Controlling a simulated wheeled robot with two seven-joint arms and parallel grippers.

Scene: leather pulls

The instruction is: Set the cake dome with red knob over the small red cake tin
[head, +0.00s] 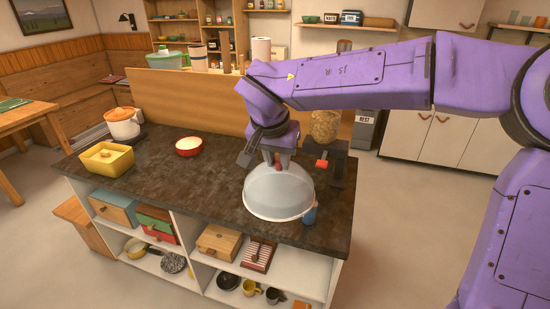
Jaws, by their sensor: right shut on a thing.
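The cake dome (278,194) is a pale, translucent bowl shape, open side down, at the right part of the dark countertop. My right gripper (277,160) comes from above and is shut on its red knob, which shows only partly between the fingers. I cannot tell whether the dome's rim touches the counter. The small red cake tin (189,146) is round and red with a pale inside. It stands uncovered on the counter, to the left of and farther back than the dome. My left gripper is not in view.
A blue cup (310,214) is close beside the dome. A dark appliance with a jar (325,128) stands behind it. The counter between tin and dome is clear.

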